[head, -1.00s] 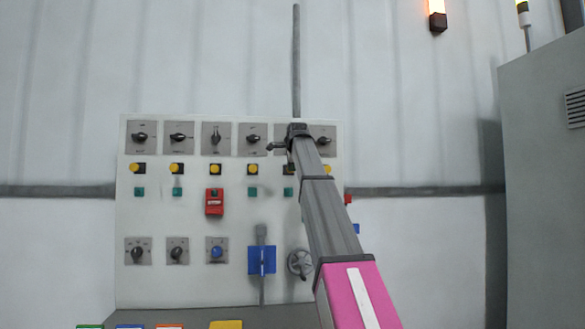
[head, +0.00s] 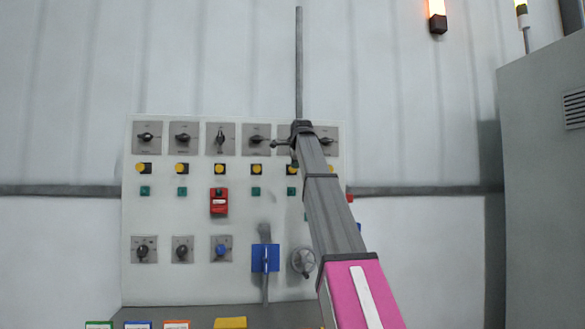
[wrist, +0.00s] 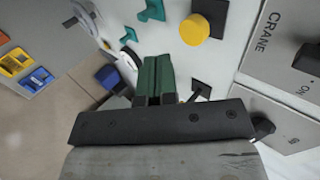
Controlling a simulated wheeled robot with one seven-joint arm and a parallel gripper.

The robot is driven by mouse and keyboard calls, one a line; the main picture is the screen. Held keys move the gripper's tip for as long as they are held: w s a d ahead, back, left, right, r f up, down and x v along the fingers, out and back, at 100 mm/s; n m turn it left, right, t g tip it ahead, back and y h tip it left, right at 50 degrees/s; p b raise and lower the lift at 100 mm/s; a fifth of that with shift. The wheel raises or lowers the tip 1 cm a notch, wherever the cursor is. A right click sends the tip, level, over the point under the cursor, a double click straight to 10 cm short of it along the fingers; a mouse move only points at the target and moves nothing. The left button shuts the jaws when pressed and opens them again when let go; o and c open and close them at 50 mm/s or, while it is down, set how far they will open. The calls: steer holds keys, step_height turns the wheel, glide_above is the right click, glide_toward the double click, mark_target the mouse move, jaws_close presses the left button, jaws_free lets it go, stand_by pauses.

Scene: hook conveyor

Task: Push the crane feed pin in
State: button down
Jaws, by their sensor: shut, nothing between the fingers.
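My gripper (wrist: 157,62) is shut and empty, its two dark green fingers side by side in the wrist view. They point at the white control panel (head: 190,215). The plate labelled CRANE (wrist: 268,40) is at the right of the wrist view. A yellow round button (wrist: 200,26) sits beside it, with a teal pin (wrist: 150,10) farther up and left. Another teal piece (wrist: 128,35) shows left of the fingers. I cannot tell whether the fingertips touch anything; they hide part of the panel. In the head view my arm hides the gripper and part of the panel's right side.
The panel also carries several rotary switches (head: 220,138), a red box (head: 219,202), a blue lever plate (head: 265,258) and a handwheel (head: 303,262). A grey cabinet (head: 540,190) stands at the right. Coloured pieces (head: 230,323) lie along the bottom edge.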

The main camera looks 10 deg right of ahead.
steer(key=v, duration=0.8)
steer(key=shift+d+r, duration=0.15)
